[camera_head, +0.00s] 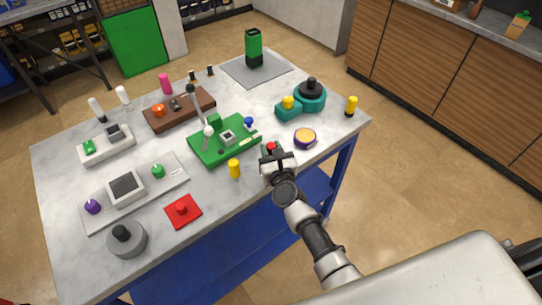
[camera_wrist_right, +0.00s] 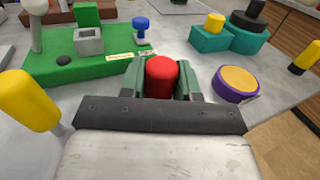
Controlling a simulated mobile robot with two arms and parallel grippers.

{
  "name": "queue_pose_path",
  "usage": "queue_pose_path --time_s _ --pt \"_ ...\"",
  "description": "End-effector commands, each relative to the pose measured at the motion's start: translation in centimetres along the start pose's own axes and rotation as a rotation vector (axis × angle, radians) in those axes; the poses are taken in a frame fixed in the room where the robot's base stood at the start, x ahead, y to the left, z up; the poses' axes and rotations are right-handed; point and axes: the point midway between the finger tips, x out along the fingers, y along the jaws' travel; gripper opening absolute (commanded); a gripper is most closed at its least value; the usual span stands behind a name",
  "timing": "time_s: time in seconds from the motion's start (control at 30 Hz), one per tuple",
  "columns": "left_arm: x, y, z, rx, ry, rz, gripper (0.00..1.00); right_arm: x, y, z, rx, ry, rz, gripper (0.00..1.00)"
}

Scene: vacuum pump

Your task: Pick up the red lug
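The red lug (camera_wrist_right: 162,78) is a short upright cylinder with a rounded top. It stands between the two green-padded fingers of my right gripper (camera_wrist_right: 161,82). The fingers are drawn in close on both sides, with no clear gap showing. Its lower part is hidden by the gripper. In the head view the red lug (camera_head: 270,147) is a small red spot at the tip of my right gripper (camera_head: 275,158), near the table's front edge. I cannot tell whether the lug touches the tabletop. My left gripper is not in view.
A green board (camera_head: 210,157) lies left of the gripper, with a yellow lug (camera_head: 234,169) before it. A purple-and-yellow disc (camera_head: 305,138) and a teal pump part (camera_head: 318,104) lie to the right. A red plate (camera_head: 183,212) lies front left.

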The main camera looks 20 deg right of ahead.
Motion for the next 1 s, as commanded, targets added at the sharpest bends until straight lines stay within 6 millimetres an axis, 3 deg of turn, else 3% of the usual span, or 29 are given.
queue_pose_path --time_s 0.03,0.13,0.47,0.8,1.0 --pt "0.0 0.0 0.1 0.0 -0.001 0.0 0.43 0.0 0.0 0.0 0.0 0.0 0.0 0.21" --pt "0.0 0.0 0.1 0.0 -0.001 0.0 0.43 0.0 0.0 0.0 0.0 0.0 0.0 0.07" --pt "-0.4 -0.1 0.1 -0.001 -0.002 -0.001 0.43 0.0 0.0 0.4 0.001 0.0 0.0 0.06" --pt "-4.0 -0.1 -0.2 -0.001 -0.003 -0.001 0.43 0.0 0.0 4.7 0.002 -0.001 -0.001 0.06" --pt "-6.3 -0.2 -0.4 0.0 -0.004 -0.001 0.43 -2.3 -3.6 7.1 -0.004 0.0 -0.002 0.06"
